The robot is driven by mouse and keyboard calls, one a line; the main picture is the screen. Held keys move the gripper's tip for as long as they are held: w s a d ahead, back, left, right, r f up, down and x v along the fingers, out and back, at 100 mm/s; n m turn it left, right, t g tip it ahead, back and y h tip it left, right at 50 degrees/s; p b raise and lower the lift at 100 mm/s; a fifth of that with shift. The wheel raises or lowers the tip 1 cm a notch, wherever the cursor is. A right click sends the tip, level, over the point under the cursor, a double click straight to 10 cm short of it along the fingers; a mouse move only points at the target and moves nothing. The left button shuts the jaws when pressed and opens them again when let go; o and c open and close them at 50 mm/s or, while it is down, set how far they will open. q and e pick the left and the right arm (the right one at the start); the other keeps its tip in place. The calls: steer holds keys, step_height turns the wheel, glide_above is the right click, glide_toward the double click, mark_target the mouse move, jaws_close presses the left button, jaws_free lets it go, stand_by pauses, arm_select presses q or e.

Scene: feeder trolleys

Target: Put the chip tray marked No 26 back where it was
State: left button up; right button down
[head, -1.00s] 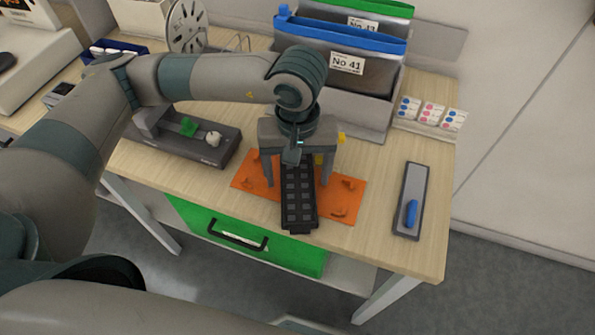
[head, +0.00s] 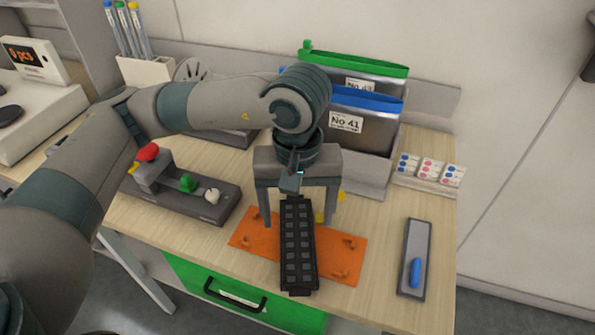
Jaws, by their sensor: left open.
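A long black chip tray (head: 298,250) with two rows of square pockets lies on an orange mat (head: 345,262) on the wooden bench. Its near end reaches past the mat's front edge. No number shows on it. My left gripper (head: 298,220) is open above the far end of the tray, with one finger on each side and clear gaps between. It holds nothing. The far end of the tray is partly hidden by the gripper. My right gripper is not in view.
Behind stand a pouch marked No 41 (head: 347,122) and a green-topped one (head: 355,66). A grey fixture (head: 207,203) is at left, a grey holder with a blue piece (head: 415,258) at right, and dotted cards (head: 431,169) behind it. A green drawer (head: 190,272) is below.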

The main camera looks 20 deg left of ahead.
arm_select(q)
step_height(320, 180, up, 11)
steer(key=b, duration=0.1)
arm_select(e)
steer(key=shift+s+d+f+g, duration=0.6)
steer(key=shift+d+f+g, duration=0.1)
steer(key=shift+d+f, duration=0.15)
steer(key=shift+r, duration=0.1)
